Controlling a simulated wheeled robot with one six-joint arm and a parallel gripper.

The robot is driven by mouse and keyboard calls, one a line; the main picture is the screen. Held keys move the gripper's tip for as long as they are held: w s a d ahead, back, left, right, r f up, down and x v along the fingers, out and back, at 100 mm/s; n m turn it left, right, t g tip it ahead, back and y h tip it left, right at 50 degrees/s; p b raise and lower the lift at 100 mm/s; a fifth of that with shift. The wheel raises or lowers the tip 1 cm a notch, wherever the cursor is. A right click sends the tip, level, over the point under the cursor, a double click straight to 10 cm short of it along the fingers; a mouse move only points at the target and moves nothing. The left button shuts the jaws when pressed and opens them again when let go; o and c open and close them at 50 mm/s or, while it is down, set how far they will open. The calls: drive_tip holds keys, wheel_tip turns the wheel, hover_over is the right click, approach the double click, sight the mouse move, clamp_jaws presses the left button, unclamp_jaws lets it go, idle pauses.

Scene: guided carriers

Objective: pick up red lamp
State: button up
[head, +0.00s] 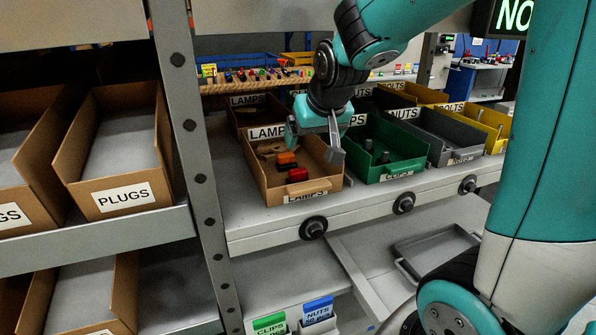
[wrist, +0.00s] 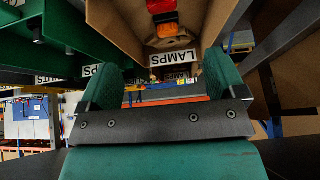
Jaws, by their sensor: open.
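The red lamp (head: 297,174) lies in the front brown LAMPS bin (head: 263,185), just in front of an orange lamp (head: 287,160). In the wrist view the red lamp (wrist: 160,6) is at the top edge, partly cut off, with the orange lamp (wrist: 166,26) below it. My gripper (head: 314,143) is above the bin, up and to the right of the red lamp in the head view. Its fingers are apart. In the wrist view my gripper (wrist: 168,90) shows nothing held between its fingers.
A green CLIPS bin (head: 388,172) stands right of the LAMPS bin, then a grey NUTS bin (head: 450,142) and yellow BOLTS bins. More LAMPS bins sit behind. A grey rack post (head: 190,125) and PLUGS bin (head: 122,198) are at left. The shelf's front edge (head: 370,207) has black knobs.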

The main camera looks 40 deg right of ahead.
sight(298, 170)
drive_tip(key=p+x, duration=0.2)
drive_tip(key=x, duration=0.9)
drive_tip(key=shift+a+f, duration=0.15)
drive_tip(key=shift+p+x, duration=1.35)
drive_tip(key=shift+x, duration=1.25)
drive_tip(key=shift+s+a+f, duration=0.1)
drive_tip(key=shift+a+f, duration=0.05)
drive_tip(key=shift+a, duration=0.05)
drive_tip(key=c, duration=1)
